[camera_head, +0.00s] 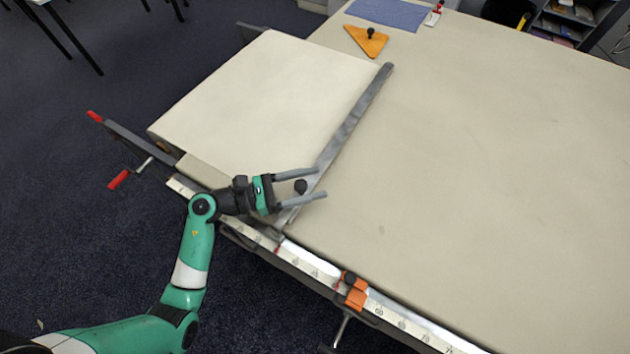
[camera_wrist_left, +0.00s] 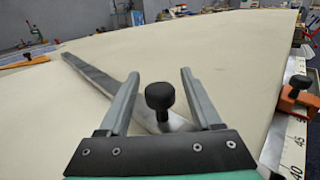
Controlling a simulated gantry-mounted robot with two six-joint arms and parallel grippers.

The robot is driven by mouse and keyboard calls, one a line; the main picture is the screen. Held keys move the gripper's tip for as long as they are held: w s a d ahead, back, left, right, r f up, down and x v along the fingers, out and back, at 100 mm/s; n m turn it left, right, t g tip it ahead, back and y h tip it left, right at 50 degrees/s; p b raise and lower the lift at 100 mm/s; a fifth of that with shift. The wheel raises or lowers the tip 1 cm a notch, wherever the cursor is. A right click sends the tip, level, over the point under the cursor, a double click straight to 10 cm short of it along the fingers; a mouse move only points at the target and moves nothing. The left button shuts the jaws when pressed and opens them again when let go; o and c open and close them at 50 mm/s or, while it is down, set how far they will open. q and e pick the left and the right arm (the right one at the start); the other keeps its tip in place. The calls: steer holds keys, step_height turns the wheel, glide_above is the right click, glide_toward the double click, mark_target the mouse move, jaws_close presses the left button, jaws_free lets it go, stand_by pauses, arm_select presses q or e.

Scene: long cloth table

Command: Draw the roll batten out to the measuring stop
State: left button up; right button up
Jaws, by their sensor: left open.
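The roll batten (camera_head: 350,122) is a long grey bar lying across the table along the edge of the pale cloth (camera_head: 265,100). It has a black knob (camera_head: 300,186) near its front end. My left gripper (camera_head: 321,182) is open, with its fingers on either side of the knob and apart from it. In the left wrist view the knob (camera_wrist_left: 160,97) stands between the open fingers (camera_wrist_left: 160,77). The orange measuring stop (camera_head: 352,290) is clamped on the ruler at the table's front edge, right of the batten. My right gripper is not in view.
A white ruler (camera_head: 400,318) runs along the front edge. A red-handled crank (camera_head: 120,179) sticks out at the left end. An orange triangle (camera_head: 367,41) with a black knob and a blue cloth (camera_head: 388,14) lie at the back. The table right of the batten is clear.

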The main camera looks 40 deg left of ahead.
arm_select(q)
steer(key=shift+w+d, duration=0.3)
steer(key=shift+w, duration=0.2)
jaws_close()
stand_by(1.1)
